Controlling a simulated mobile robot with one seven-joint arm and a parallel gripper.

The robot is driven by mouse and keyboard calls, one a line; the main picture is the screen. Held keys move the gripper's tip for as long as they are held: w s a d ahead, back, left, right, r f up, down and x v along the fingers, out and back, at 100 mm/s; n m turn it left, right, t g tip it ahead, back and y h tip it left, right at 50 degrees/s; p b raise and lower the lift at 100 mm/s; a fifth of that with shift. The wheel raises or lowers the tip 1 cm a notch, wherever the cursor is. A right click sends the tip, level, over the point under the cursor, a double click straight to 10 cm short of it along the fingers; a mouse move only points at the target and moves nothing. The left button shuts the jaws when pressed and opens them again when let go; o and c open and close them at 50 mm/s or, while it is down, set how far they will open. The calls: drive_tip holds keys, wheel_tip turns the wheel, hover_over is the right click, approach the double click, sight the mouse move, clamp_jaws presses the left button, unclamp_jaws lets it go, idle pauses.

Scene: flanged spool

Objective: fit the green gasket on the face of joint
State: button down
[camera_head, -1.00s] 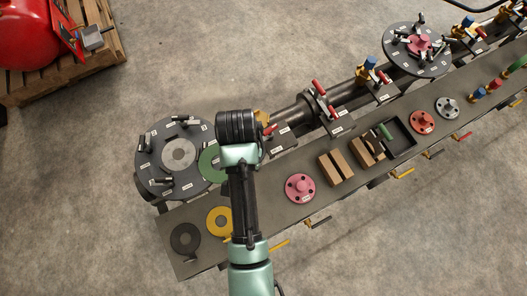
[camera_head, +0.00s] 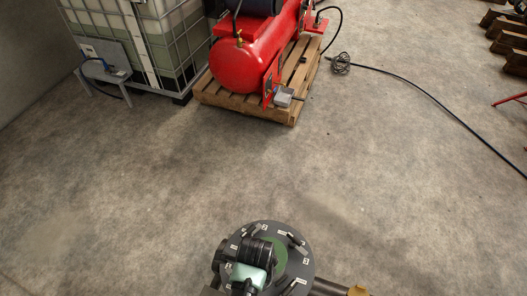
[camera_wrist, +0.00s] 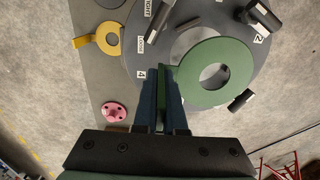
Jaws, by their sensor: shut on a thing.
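The green gasket (camera_wrist: 238,62) is a flat ring with a round hole and a tab. My gripper (camera_wrist: 165,72) is shut on its tab. The gasket is over the dark round flange (camera_wrist: 140,62) of the joint, which carries black clamps and numbered labels. A lighter grey part of the face (camera_wrist: 186,40) shows past the gasket's upper left edge, so the ring looks off-centre from this angle. I cannot tell whether gasket and face touch. In the head view my arm partly covers the flange (camera_head: 300,272) and the gasket (camera_head: 280,257).
Black clamps (camera_wrist: 241,100) stand around the flange rim, close to the gasket. A yellow gasket (camera_wrist: 104,48) and a pink flanged piece (camera_wrist: 114,112) lie on the grey bench to the left. A red tank (camera_head: 245,60) on a pallet stands farther off; the floor between is clear.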

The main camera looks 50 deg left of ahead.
drive_tip(key=shift+s+d+f+b, duration=0.1)
drive_tip(key=shift+s+f+b, duration=0.05)
drive_tip(key=shift+f+b, duration=0.55)
wheel_tip(320, 180, down, 4)
drive_tip(key=b, duration=0.4)
drive_tip(key=shift+f, duration=0.1)
drive_tip(key=shift+f, duration=0.1)
drive_tip(key=shift+f+b, duration=0.95)
drive_tip(key=shift+f, duration=0.2)
drive_tip(key=c, duration=0.9)
unclamp_jaws()
wheel_tip(320, 180, up, 13)
drive_tip(key=shift+b, duration=0.5)
